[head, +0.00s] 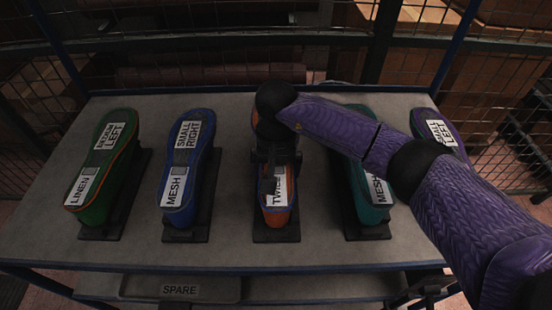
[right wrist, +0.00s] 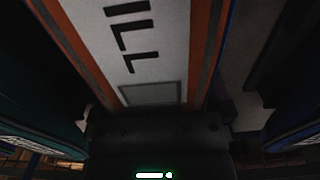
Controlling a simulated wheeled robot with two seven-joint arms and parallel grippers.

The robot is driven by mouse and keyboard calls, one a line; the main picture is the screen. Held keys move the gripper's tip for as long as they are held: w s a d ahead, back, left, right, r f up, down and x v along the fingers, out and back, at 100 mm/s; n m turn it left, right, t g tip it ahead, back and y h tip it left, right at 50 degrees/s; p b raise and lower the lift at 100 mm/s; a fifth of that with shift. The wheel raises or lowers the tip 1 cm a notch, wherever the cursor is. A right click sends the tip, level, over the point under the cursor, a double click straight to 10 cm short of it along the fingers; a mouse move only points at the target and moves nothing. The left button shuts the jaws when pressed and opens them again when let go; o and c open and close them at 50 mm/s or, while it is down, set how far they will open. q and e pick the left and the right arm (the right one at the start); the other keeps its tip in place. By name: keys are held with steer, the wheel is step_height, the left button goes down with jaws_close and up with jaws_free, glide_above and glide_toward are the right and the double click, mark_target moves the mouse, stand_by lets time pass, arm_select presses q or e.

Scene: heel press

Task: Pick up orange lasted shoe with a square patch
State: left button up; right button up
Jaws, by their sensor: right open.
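The orange shoe (head: 278,215) sits on a dark stand in the middle of the table, with a white label partly reading TWILL. Its upper end is hidden under my right gripper and arm in the head view. The right wrist view looks closely at the shoe's white label (right wrist: 130,45), with letters ending in ILL and orange edges. A grey square patch with a darker outline (right wrist: 150,94) lies beyond the letters. My right gripper (head: 274,180) is open above the shoe; whether its fingers touch it I cannot tell. My left gripper is not in view.
Green (head: 103,165) and blue (head: 187,170) shoes stand to the left, teal (head: 360,185) and purple (head: 436,125) ones to the right. The purple and teal shoes are partly covered by my arm. A tray labelled SPARE (head: 180,290) is below the table's front edge.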

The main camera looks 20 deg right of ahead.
jaws_close()
steer(key=shift+w, duration=0.1)
stand_by(0.3)
